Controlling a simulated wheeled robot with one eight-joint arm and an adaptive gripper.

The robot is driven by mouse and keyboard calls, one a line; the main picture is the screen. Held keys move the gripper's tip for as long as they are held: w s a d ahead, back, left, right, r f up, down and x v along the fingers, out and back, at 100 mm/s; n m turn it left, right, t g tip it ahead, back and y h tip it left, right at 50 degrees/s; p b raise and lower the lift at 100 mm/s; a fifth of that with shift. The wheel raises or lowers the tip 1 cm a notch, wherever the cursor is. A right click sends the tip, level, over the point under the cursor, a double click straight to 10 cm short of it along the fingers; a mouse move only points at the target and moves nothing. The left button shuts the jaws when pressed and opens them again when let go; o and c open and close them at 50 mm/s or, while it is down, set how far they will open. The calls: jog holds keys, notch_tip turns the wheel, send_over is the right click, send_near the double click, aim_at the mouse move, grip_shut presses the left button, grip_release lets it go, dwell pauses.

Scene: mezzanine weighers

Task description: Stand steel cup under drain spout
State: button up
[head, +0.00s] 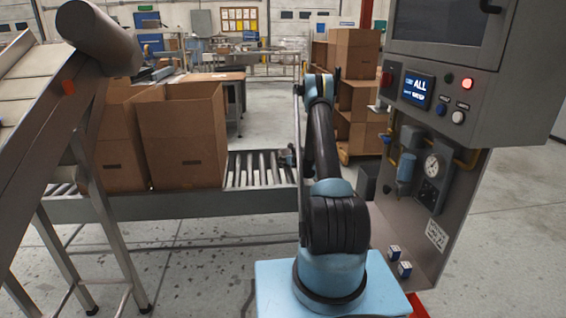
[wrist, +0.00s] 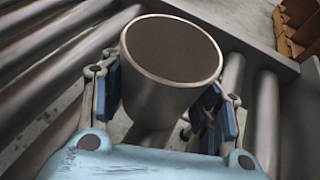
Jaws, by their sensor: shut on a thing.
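A steel cup (wrist: 172,62) fills the middle of the wrist view, its round rim turned toward the camera and its inside a dull dark brown. My gripper (wrist: 172,100) is shut on it, with one blue-padded finger at each side. The cup is over the roller conveyor; I cannot tell whether it touches the rollers. In the head view my arm reaches forward to the conveyor, and the cup cannot be made out there. A blue-bowled unit (head: 406,172) beside a round gauge (head: 432,165) is on the right-hand cabinet. I cannot clearly make out a drain spout.
The roller conveyor (head: 252,204) crosses ahead, with open cardboard boxes (head: 185,140) on its left part. A steel chute (head: 45,140) stands at the left. The control cabinet (head: 475,95) stands close on the right. Stacked cartons (head: 354,60) are behind. The floor beyond the conveyor is open.

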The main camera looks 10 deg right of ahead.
jog(key=shift+f, duration=0.1)
jog(key=o, duration=1.2)
